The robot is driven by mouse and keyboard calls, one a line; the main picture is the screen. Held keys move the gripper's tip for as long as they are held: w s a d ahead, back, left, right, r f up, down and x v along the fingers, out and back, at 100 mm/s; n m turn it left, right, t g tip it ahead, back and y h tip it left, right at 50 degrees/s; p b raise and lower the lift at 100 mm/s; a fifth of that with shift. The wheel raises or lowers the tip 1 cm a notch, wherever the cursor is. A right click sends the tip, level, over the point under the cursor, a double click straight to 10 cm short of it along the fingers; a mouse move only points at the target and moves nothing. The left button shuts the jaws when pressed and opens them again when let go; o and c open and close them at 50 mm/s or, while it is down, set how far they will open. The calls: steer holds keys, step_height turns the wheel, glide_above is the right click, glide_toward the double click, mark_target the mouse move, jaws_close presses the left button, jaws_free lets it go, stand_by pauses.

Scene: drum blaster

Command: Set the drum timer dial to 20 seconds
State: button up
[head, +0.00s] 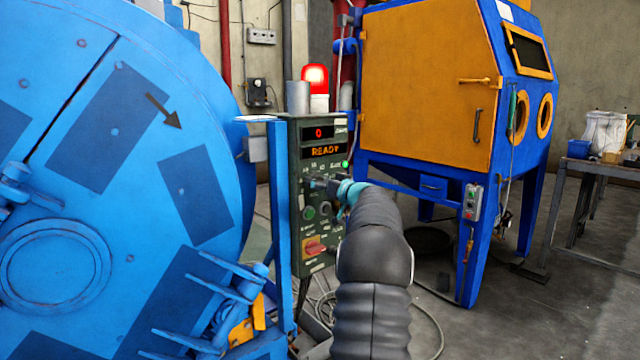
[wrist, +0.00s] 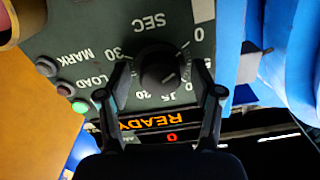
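The green control panel (head: 296,215) stands right of the blue drum (head: 130,140). Its display (head: 318,132) shows 0 above READY in orange. In the wrist view the panel appears upside down, and the black timer dial (wrist: 160,66) sits among printed numbers and SEC. A light mark on the dial points toward the lower right, near the 15 side; I cannot tell the exact setting. My gripper (wrist: 163,78) is open, one finger on each side of the dial, with visible gaps.
MARK and LOAD lights and a green light (wrist: 80,106) sit beside the dial. A red-orange switch (head: 315,247) is lower on the panel. A red beacon (head: 315,79) is lit above. A blue post (head: 281,220) stands close left; an orange-blue cabinet (head: 430,80) stands behind right.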

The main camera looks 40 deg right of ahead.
steer(key=c, duration=0.9)
steer(key=shift+c, duration=0.2)
